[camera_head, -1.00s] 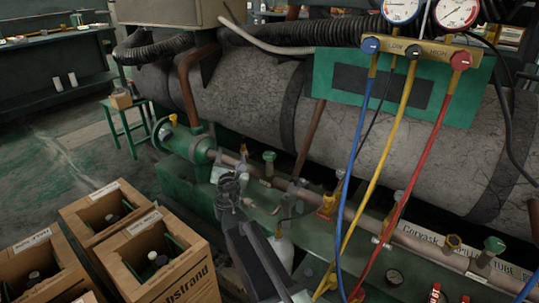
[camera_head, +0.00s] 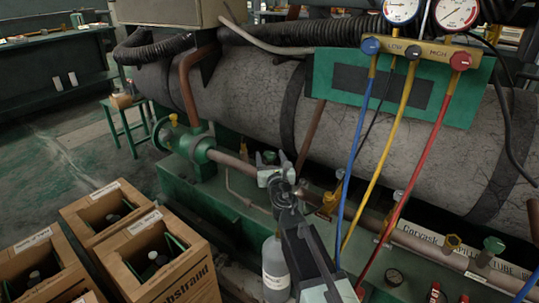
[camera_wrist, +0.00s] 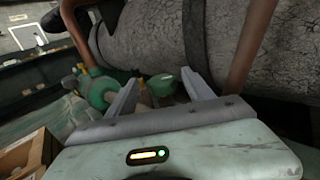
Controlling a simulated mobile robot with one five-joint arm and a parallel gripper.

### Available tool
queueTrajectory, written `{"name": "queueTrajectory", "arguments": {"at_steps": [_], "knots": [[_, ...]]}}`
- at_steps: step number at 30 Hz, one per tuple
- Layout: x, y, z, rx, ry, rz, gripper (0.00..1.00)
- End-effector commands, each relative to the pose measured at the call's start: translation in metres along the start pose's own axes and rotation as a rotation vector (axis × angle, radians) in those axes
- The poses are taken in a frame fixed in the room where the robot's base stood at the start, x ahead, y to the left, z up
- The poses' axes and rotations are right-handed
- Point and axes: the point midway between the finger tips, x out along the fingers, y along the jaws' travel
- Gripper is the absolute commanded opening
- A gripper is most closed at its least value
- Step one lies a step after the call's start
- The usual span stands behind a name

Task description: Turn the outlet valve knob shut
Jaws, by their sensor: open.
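A green knob (camera_wrist: 163,85) shows between the finger lines of my gripper (camera_wrist: 157,85) in the wrist view. It also shows in the head view (camera_head: 269,156), just behind my gripper (camera_head: 277,173). My gripper is open, with its fingers pointing at the pipe area. I cannot tell whether they touch the knob. A small tan part (camera_wrist: 145,94) is beside the knob. No label shows which knob is the outlet valve.
A large grey tank (camera_head: 240,90) lies behind the pipe. Blue (camera_head: 358,165), yellow (camera_head: 382,160) and red hoses (camera_head: 420,150) hang to the right of my gripper.

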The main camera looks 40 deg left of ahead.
Motion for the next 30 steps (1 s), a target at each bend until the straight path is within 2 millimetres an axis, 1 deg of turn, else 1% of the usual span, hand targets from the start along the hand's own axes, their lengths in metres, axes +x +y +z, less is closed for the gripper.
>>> {"name": "queueTrajectory", "arguments": {"at_steps": [1, 3, 6, 11, 14, 15, 18, 26, 30], "knots": [[0.013, 0.000, 0.000, 0.000, 0.000, 0.000, 0.61], [0.021, 0.000, 0.000, 0.000, 0.000, 0.000, 0.61], [0.024, 0.000, 0.000, 0.000, 0.000, 0.000, 0.61], [0.022, 0.000, 0.000, 0.000, 0.000, 0.000, 0.61], [0.022, 0.000, 0.000, 0.000, 0.000, 0.000, 0.36], [0.022, 0.000, 0.000, 0.000, 0.000, 0.000, 0.25], [0.022, 0.000, 0.000, 0.000, 0.000, 0.000, 0.00], [0.022, 0.000, 0.000, 0.000, 0.000, -0.027, 0.00], [0.023, 0.002, 0.000, -0.001, 0.000, -0.086, 0.00]]}}
